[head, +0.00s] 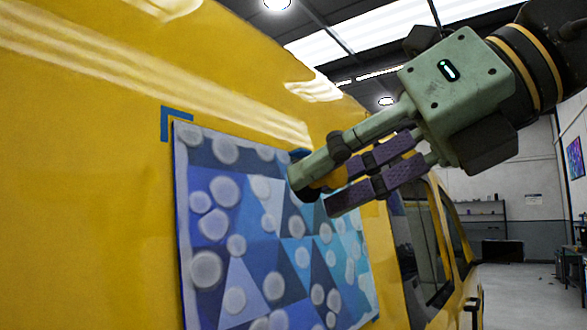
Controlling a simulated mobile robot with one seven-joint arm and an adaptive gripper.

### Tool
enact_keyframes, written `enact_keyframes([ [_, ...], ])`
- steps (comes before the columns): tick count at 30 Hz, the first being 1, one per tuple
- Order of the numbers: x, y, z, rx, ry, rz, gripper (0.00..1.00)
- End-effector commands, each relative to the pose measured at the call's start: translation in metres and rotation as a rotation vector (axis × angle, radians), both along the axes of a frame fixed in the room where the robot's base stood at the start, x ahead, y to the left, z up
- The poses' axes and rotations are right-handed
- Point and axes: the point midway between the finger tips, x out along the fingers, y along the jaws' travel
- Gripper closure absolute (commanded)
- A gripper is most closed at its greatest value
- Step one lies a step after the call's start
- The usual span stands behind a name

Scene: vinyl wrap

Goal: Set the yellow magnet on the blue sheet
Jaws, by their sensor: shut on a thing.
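The blue sheet (262,247) is a patterned panel of blue triangles and pale round spots, upright against the yellow vehicle side. My gripper (318,190) comes in from the upper right and is over the sheet's upper right part in the picture. It is shut on the yellow magnet (327,180), which shows only as a small yellow patch between the fingers. The fingers hide most of the magnet. I cannot tell whether the magnet touches the sheet.
The yellow vehicle side (90,190) fills the left. A blue tape corner (166,122) marks the sheet's top left. Dark vehicle windows (425,245) lie right of the sheet. Open workshop floor (525,300) is at the far right.

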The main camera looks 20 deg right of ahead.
Motion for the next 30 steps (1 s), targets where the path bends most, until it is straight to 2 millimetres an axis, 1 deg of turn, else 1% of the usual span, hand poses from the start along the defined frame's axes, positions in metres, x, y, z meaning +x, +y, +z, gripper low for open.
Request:
enact_keyframes([
  [2,-0.002,0.004,0.002,0.001,0.0,-0.001,1.0],
  [5,0.002,0.008,0.001,0.002,0.001,0.001,1.0],
  [21,0.049,0.038,-0.011,0.001,0.0,0.002,1.0],
  [24,0.054,0.041,-0.012,0.002,-0.001,0.0,1.0],
  [30,0.058,0.044,-0.012,0.003,-0.001,-0.001,1.0],
])
